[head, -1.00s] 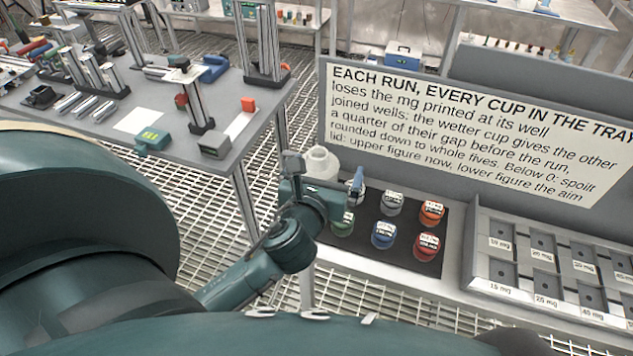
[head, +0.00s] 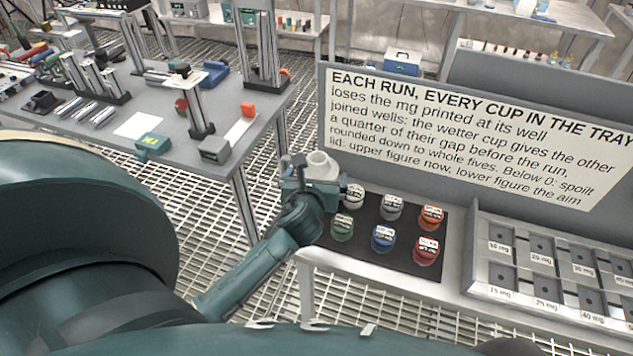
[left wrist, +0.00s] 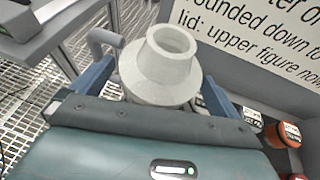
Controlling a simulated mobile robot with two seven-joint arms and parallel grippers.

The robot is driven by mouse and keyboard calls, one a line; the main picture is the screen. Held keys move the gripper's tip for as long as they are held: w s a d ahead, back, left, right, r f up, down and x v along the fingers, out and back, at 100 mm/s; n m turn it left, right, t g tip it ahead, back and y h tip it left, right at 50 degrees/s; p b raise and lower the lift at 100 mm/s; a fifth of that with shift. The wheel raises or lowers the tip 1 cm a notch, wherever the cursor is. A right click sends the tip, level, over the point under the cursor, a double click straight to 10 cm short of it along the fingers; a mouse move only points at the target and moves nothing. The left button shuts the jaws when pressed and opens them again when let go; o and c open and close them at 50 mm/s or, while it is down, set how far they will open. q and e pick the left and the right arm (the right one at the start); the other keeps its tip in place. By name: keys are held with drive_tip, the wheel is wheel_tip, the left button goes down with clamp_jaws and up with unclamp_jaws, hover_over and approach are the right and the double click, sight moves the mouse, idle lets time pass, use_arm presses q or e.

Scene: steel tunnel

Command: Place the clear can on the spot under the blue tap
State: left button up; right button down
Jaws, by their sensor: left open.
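A pale grey-white can (head: 319,165) with a flared neck stands at the bench's left end in the head view. In the left wrist view the can (left wrist: 162,65) shows its round open mouth and a grey bent tube at its left. My left gripper (head: 312,182) is open, with its blue fingers on either side of the can in the wrist view. Finger contact cannot be told. The can's lower part is hidden by the gripper. I cannot make out a blue tap or the spot under it. My right gripper is not in view.
Several lidded cups, among them a blue one (head: 383,238), stand on a black mat (head: 405,262) close to the right of the gripper. A tray with wells (head: 478,262) is farther right. A sign (head: 470,135) stands behind. A grey table (head: 185,135) holds stands and boxes at left.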

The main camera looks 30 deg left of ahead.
use_arm(q)
drive_tip(key=shift+x, duration=1.4)
drive_tip(key=shift+c, duration=0.4)
drive_tip(key=c, duration=1)
